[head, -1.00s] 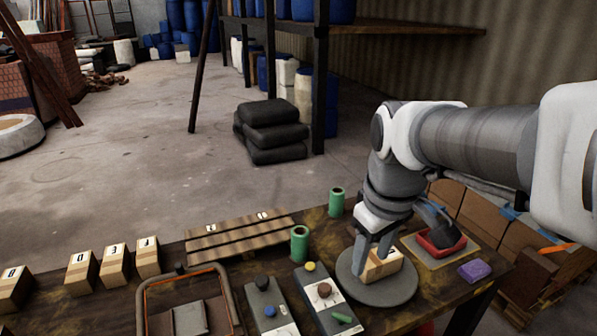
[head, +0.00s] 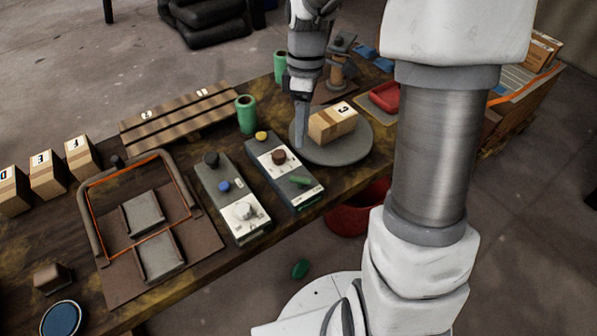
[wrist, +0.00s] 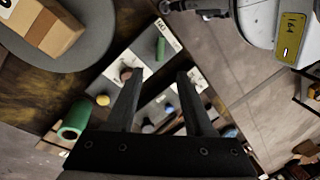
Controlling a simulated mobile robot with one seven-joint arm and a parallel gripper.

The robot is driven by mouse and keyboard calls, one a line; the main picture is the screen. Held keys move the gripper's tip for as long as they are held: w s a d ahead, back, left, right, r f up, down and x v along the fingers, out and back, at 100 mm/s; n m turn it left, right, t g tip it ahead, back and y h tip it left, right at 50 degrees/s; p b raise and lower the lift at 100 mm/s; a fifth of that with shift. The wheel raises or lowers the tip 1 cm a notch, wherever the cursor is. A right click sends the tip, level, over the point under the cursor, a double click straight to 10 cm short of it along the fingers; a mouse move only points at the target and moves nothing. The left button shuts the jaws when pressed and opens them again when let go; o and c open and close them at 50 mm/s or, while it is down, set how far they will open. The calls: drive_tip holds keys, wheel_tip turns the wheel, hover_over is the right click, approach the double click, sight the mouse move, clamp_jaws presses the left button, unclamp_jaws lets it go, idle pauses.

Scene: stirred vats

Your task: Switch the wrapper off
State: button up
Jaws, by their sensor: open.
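A round grey turntable (head: 350,155) carries a cardboard box (head: 333,122). Left of it is a control box (head: 262,152) with a yellow button (head: 261,136), a dark brown knob (head: 279,157) and a green switch (head: 300,181). I cannot tell which belongs to the wrapper. My gripper (head: 301,142) is open and empty, pointing down above the nearer-turntable control box, left of the carton. The wrist view shows that box's green switch (wrist: 160,48) beyond my fingers (wrist: 160,80).
Green rolls (head: 246,115) stand behind the control boxes, near a slatted wooden rack (head: 180,116). An orange-edged frame (head: 100,205) and lettered cartons (head: 47,174) are at left. A red tray (head: 385,97) is at back right.

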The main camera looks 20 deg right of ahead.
sight(300, 182)
drive_tip(key=f+b, duration=0.1)
drive_tip(key=f, duration=0.3)
drive_tip(key=s+f, duration=0.1)
drive_tip(key=f, duration=0.3)
drive_tip(key=s+a+f+b, duration=0.1)
drive_tip(key=f, duration=0.3)
drive_tip(key=shift+s+a+f+b, duration=0.1)
drive_tip(key=shift+f+b, duration=0.25)
drive_tip(key=shift+f, duration=0.05)
clamp_jaws()
